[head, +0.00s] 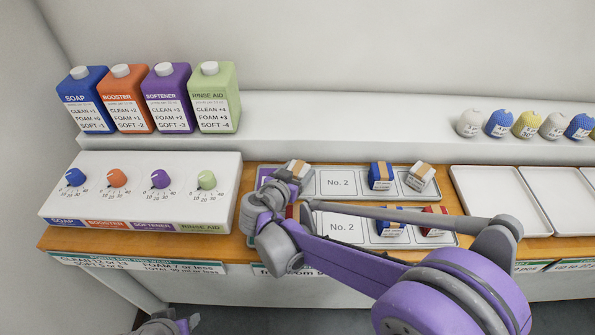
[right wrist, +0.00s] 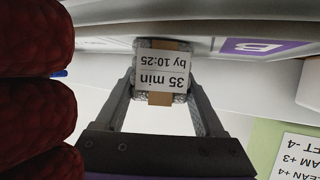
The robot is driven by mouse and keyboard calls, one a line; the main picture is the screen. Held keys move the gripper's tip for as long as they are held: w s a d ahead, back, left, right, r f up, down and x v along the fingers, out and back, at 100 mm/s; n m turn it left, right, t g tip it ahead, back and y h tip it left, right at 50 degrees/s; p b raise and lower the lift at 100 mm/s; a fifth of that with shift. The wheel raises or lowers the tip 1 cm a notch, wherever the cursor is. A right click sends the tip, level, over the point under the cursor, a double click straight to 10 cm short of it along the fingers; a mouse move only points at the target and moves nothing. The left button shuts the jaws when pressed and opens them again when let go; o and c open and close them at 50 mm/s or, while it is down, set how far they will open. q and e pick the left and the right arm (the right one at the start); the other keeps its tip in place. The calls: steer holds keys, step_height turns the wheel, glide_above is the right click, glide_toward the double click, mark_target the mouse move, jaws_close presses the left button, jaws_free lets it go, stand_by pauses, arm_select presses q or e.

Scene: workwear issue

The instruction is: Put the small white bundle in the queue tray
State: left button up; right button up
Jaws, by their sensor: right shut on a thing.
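My right gripper (head: 292,182) is shut on a small white bundle (head: 297,168) with a tan band, over the left end of the rear tray (head: 340,196) marked No. 2. In the right wrist view the white bundle (right wrist: 150,98) sits between both fingers; its label reads "35 min by 10:25", upside down. I cannot tell whether it touches the tray. Another white bundle with a tan band (head: 421,178) lies at that tray's right end, beside a blue bundle (head: 380,176). No sign that I can read says queue. My left gripper (head: 168,324) shows only partly at the bottom edge.
A front No. 2 tray (head: 342,240) holds blue (head: 390,229) and red (head: 434,212) bundles, partly behind my right arm. Empty white trays (head: 500,190) stand right. A dial panel (head: 130,203) is left; bottles (head: 215,97) and small knitted items (head: 527,125) stand on the shelf.

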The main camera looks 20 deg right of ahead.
steer(key=shift+f, duration=0.15)
steer(key=o, duration=1.4)
steer(key=shift+r, duration=0.3)
steer(key=v, duration=1.2)
steer(key=shift+p, duration=0.35)
